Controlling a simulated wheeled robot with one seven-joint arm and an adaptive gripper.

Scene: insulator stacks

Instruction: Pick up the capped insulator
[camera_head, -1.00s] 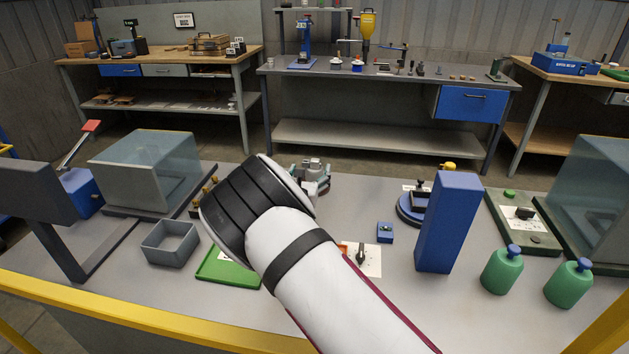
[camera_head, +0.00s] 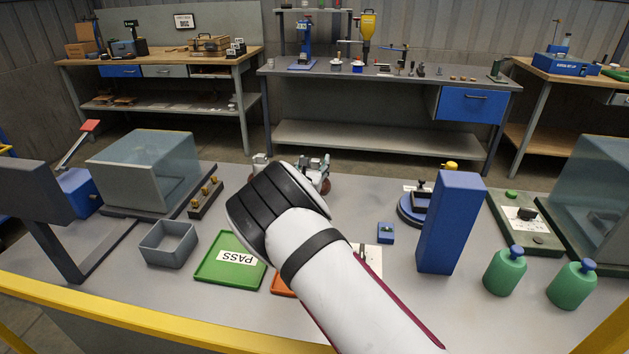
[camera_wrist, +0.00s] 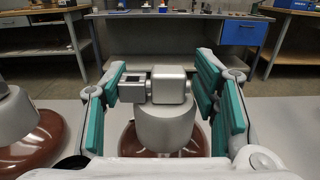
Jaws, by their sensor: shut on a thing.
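A capped insulator with a grey metal cap (camera_wrist: 166,118) and a glossy red-brown disc (camera_wrist: 140,143) stands upright between my fingers in the wrist view. My gripper (camera_wrist: 165,90) has teal pads and is shut on the cap's upper block, with one finger on each side. In the head view my wrist hides most of the gripper; grey parts and some red-brown show just beyond it (camera_head: 318,170). A second insulator with a grey cap (camera_wrist: 14,117) and red-brown disc (camera_wrist: 38,148) stands at the left of the wrist view. I cannot tell whether the held insulator touches the table.
A green PASS tray (camera_head: 215,272), an orange tray (camera_head: 283,285) and a grey open box (camera_head: 168,243) lie at the front left. Clear-sided housings flank the table.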

